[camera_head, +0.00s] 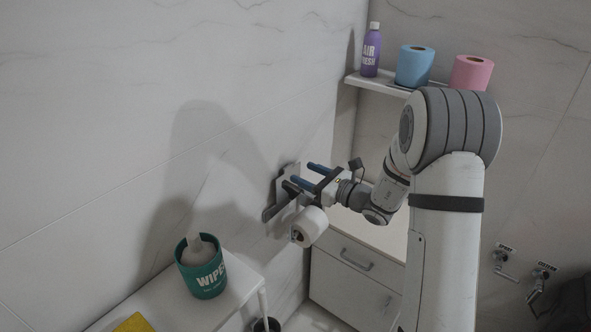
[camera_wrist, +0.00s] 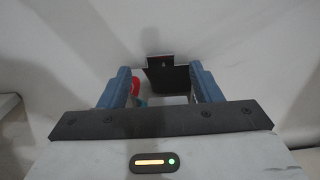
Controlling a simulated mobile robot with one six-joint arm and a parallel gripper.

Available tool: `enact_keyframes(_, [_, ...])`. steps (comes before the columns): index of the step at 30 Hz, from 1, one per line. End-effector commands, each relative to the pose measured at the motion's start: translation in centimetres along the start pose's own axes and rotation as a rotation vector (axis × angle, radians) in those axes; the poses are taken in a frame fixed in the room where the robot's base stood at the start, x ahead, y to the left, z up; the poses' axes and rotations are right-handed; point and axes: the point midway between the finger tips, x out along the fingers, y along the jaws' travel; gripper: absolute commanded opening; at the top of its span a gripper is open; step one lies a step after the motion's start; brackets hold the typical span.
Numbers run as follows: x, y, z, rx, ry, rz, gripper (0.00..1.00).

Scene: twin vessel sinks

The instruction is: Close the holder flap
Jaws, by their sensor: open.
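The paper holder is on the wall in the middle of the head view, with a grey part (camera_head: 279,210) beside a white toilet roll (camera_head: 308,227). My gripper (camera_head: 298,175) is open just above the roll, its two blue fingers pointing toward the wall. In the wrist view my gripper (camera_wrist: 160,68) straddles a dark plate, which looks like the holder flap (camera_wrist: 172,79), with space on both sides. A small red part (camera_wrist: 135,87) shows beside the left finger. I cannot tell whether a finger touches the flap; my gripper hides part of the holder.
A white side table (camera_head: 225,300) at lower left bears a green wipes tub (camera_head: 203,268) and a yellow item (camera_head: 134,323). A drawer cabinet (camera_head: 352,283) stands below.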

Motion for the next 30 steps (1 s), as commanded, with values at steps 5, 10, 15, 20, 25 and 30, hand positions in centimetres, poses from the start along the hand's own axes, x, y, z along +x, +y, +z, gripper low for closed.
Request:
enact_keyframes(5, [2.9,0.1,0.0,-0.001,0.001,0.003,0.58])
enact_keyframes(10, [4.3,0.1,0.0,-0.002,0.002,0.001,0.58])
enact_keyframes(15, [4.5,0.1,0.0,-0.001,0.002,0.001,0.58])
enact_keyframes(20, [4.5,0.1,0.0,-0.001,0.002,0.001,0.56])
enact_keyframes(25, [4.5,0.0,0.0,-0.002,0.002,0.001,0.42])
enact_keyframes(30, [4.5,0.1,0.0,-0.002,0.002,0.001,0.28])
